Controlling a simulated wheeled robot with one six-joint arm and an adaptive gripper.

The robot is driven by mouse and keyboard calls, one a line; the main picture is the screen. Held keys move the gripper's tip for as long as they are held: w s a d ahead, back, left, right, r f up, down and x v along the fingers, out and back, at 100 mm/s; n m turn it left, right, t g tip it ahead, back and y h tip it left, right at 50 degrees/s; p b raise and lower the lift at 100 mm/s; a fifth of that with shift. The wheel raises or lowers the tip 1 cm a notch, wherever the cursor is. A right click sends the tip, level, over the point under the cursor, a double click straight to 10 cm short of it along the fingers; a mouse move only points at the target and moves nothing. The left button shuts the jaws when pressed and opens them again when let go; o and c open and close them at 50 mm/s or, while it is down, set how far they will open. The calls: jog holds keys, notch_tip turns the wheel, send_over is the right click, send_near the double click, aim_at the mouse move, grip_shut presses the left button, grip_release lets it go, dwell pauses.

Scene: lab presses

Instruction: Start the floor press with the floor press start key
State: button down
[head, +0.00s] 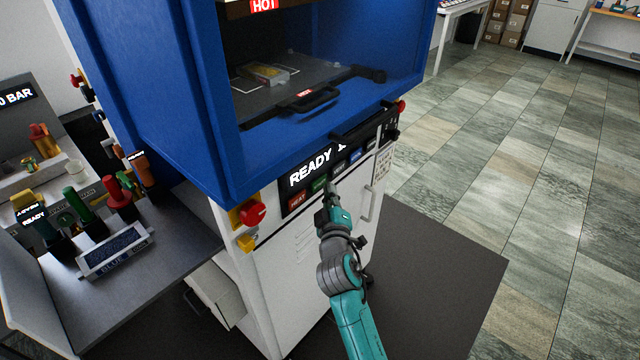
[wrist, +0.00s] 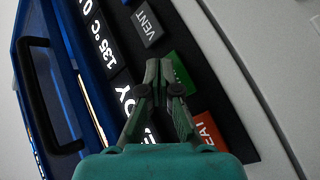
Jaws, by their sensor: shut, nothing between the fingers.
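The floor press is a blue-framed machine (head: 215,150) on a white cabinet (head: 285,255). Its dark control strip has a lit display (head: 310,168) reading READY, with a row of coloured keys below it. The green key (head: 319,185) sits between the red HEAT key (head: 297,201) and a dark key; in the wrist view it (wrist: 182,72) is partly covered by my fingers and its label is not readable. My gripper (head: 330,188) is shut and empty at the strip. In the wrist view its fingertips (wrist: 158,64) overlap the green key's edge; contact cannot be told.
In the wrist view, the VENT key (wrist: 147,26) and HEAT key (wrist: 208,134) lie either side of the fingers. A red knob (head: 253,213) is left of the strip, a cabinet handle (head: 372,200) right. A side bench (head: 190,235) stands left; the tiled floor at right is clear.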

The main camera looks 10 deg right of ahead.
jog(key=shift+w+a, duration=0.25)
jog(key=shift+w, duration=0.05)
